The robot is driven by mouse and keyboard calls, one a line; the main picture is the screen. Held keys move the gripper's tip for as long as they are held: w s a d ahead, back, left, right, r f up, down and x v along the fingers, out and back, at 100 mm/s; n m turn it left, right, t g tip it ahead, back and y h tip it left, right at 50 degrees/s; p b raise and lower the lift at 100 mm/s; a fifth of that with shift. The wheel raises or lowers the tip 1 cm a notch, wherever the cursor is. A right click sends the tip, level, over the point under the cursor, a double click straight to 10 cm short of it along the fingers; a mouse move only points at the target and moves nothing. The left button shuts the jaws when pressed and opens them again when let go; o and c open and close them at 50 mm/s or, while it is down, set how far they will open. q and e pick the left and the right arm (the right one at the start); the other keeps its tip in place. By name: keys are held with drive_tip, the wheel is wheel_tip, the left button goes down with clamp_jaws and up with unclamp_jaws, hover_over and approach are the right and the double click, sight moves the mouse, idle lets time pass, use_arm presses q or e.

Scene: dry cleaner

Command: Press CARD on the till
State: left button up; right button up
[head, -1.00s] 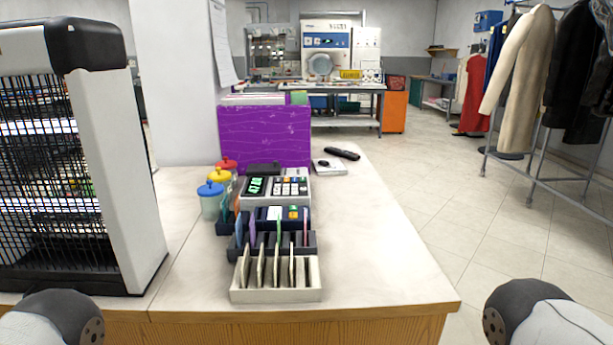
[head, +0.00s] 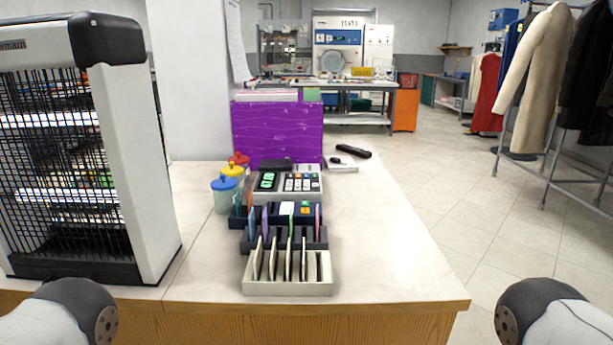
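The till (head: 286,183) stands on the counter in the middle of the head view. It is a light grey unit with a dark display showing green digits on its left and a keypad (head: 301,182) of white, dark and coloured keys on its right. The key lettering is too small to read, so I cannot tell which key is CARD. Rounded grey-and-white parts of my two arms show at the lower left and lower right corners, apart from the till. Neither gripper is in view.
Card racks (head: 287,272) stand in front of the till. Lidded jars (head: 225,192) are at its left, a purple box (head: 278,133) behind it. The counter (head: 385,255) is clear on the right.

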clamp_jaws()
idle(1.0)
